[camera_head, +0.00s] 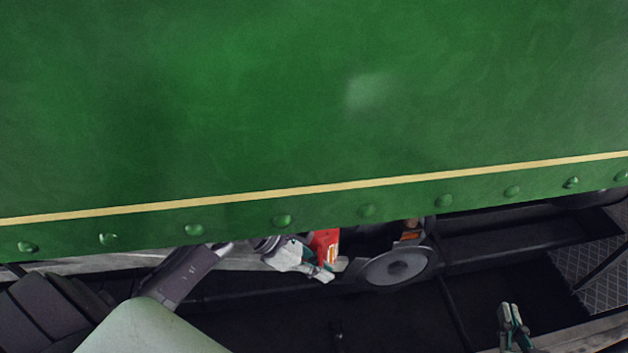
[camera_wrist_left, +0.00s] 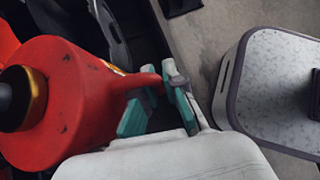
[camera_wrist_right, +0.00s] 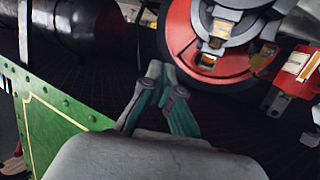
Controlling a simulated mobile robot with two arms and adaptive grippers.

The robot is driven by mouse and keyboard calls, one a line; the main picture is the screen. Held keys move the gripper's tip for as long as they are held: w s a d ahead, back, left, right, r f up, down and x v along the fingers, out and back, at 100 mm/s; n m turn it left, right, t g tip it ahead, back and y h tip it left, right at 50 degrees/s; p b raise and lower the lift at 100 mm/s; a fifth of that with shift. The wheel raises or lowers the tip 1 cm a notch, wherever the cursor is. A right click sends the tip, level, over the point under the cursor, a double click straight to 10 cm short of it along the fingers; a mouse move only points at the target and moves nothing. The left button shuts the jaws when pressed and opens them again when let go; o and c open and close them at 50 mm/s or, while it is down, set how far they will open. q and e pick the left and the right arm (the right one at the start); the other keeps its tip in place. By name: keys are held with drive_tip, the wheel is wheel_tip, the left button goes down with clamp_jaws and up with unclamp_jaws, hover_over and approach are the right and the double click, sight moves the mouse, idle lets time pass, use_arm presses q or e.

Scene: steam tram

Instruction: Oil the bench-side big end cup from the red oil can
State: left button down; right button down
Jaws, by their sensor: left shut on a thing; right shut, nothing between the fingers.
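The red oil can (camera_head: 325,243) is partly hidden under the green side panel in the head view. It fills the left of the left wrist view (camera_wrist_left: 75,100), with a dark cap and yellow band at one end. My left gripper (camera_head: 328,273) is shut on the can's handle; its fingers also show in the left wrist view (camera_wrist_left: 160,97). My right gripper (camera_head: 510,310) is shut and empty, well to the right of the can. In the right wrist view its fingertips (camera_wrist_right: 158,75) are below a red wheel with metal rod parts (camera_wrist_right: 215,40). I cannot clearly pick out the big end cup.
The green riveted panel (camera_head: 300,110) covers the upper head view and hides what lies behind it. A grey round wheel (camera_head: 398,266) is just right of the can. A grey speckled box-like thing (camera_wrist_left: 280,90) is at right in the left wrist view. Dark space lies below.

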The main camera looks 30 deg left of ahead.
use_arm(q)
drive_tip(key=shift+r+p, duration=0.45)
drive_tip(key=shift+r, duration=0.15)
use_arm(e)
drive_tip(key=s+f+g, duration=0.1)
drive_tip(key=s+d+f+g, duration=0.1)
drive_tip(key=f, duration=0.1)
drive_tip(key=s+f+g+h, duration=0.1)
drive_tip(key=shift+d+f, duration=0.35)
drive_tip(key=shift+a, duration=0.1)
idle(0.7)
